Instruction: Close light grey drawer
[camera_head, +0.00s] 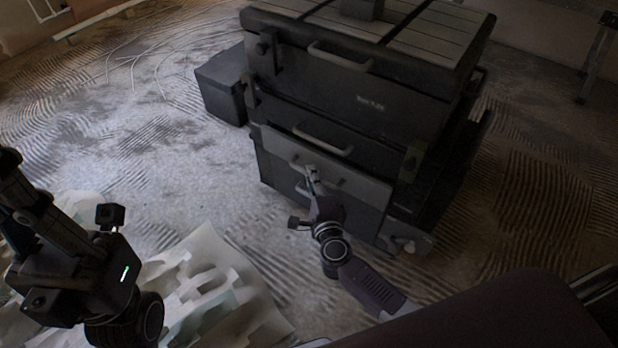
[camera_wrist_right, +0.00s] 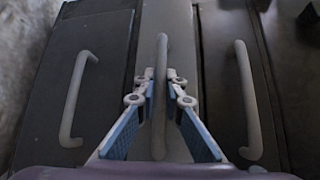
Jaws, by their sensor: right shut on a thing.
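The light grey drawer (camera_head: 355,183) is in the lower part of a dark cabinet (camera_head: 400,90) in the head view. Its front shows as a pale panel (camera_wrist_right: 183,45) in the middle of the right wrist view. It seems to stand a little forward of the drawer above; how far is unclear. My right gripper (camera_head: 311,174) is at this front, its two blue-padded fingers shut on the bar handle (camera_wrist_right: 161,60). My left arm is at the left of the head view, away from the cabinet; its fingertips cannot be made out.
Neighbouring drawers with bar handles (camera_head: 322,140) lie above and below. A dark box (camera_head: 222,85) stands beside the cabinet at left. Crumpled pale sheeting (camera_head: 215,285) lies on the floor in front. The streaked floor (camera_head: 165,150) left of the cabinet is largely open.

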